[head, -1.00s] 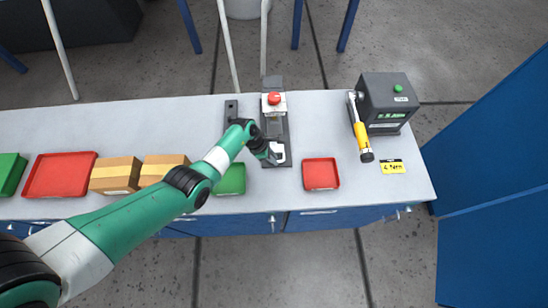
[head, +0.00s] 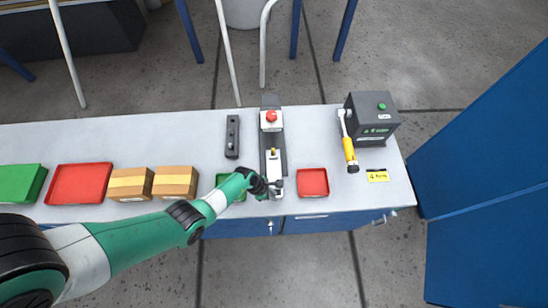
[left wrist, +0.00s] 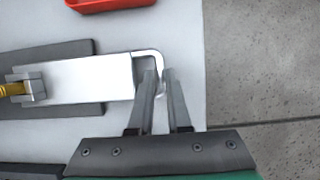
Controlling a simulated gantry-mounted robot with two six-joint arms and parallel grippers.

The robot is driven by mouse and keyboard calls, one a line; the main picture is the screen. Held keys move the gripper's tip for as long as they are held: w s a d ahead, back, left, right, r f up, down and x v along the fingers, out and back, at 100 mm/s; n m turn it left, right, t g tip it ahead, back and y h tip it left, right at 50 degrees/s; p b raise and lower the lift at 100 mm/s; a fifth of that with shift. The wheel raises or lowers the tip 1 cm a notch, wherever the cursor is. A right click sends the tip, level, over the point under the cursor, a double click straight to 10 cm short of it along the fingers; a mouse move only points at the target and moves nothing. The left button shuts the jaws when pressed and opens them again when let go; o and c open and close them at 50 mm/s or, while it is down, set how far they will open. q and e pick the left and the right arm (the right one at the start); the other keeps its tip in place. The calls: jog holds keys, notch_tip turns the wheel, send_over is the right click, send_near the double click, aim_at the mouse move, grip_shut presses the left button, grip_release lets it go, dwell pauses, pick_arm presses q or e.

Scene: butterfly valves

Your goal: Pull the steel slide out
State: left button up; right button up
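The steel slide (head: 273,167) lies in a dark fixture base (head: 270,138) on the bench, its front end sticking out past the base toward the front edge. In the left wrist view the slide (left wrist: 88,82) is a bright flat plate with a bent wire loop handle (left wrist: 152,53) at its end. My left gripper (head: 272,187) is at that handle. In the wrist view the gripper (left wrist: 159,75) has its two fingers close on either side of the handle's end bar. My right gripper is not in view.
A red button (head: 271,117) tops the fixture. A red tray (head: 313,182) stands right of the slide, a green tray (head: 229,181) left, partly behind my arm. A dark block (head: 232,137) lies left. A black box (head: 372,118) with a yellow-handled tool (head: 349,150) stands right.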

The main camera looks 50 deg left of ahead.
pick_arm(q)
jog(key=o, duration=0.4)
jog(key=shift+s+r+p, duration=0.1)
jog(key=shift+r+p, duration=0.2)
jog(key=shift+r, duration=0.05)
jog(key=p+v, duration=0.6)
jog(key=v, duration=0.5)
